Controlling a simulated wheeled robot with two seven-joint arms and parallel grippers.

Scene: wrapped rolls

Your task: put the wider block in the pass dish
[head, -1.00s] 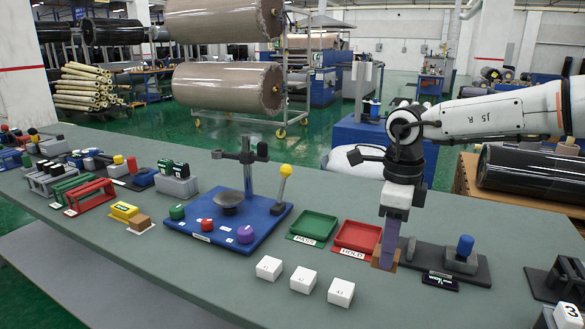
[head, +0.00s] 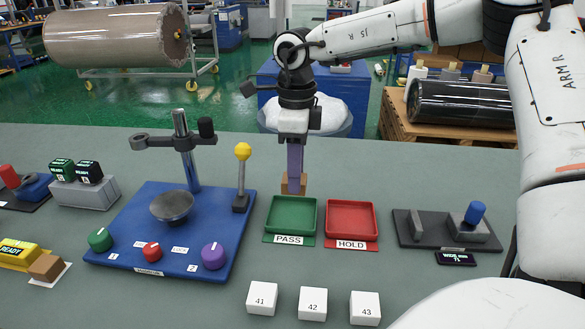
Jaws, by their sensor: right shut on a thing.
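My right gripper (head: 294,172) is shut on a brown block (head: 293,185). The block shows at the far edge of the green pass dish (head: 291,234), a little left of the red hold dish (head: 351,222). I cannot tell its exact height above the table. Both dishes are empty. Another brown block (head: 46,267) sits on a white card at the left, beside a yellow display box (head: 20,252). My left gripper is out of view.
A blue board (head: 130,255) with knobs, a post and a yellow-topped lever (head: 242,175) stands left of the dishes. A dark gauge fixture (head: 420,240) with a blue knob is at the right. White numbered blocks (head: 313,303) line the front.

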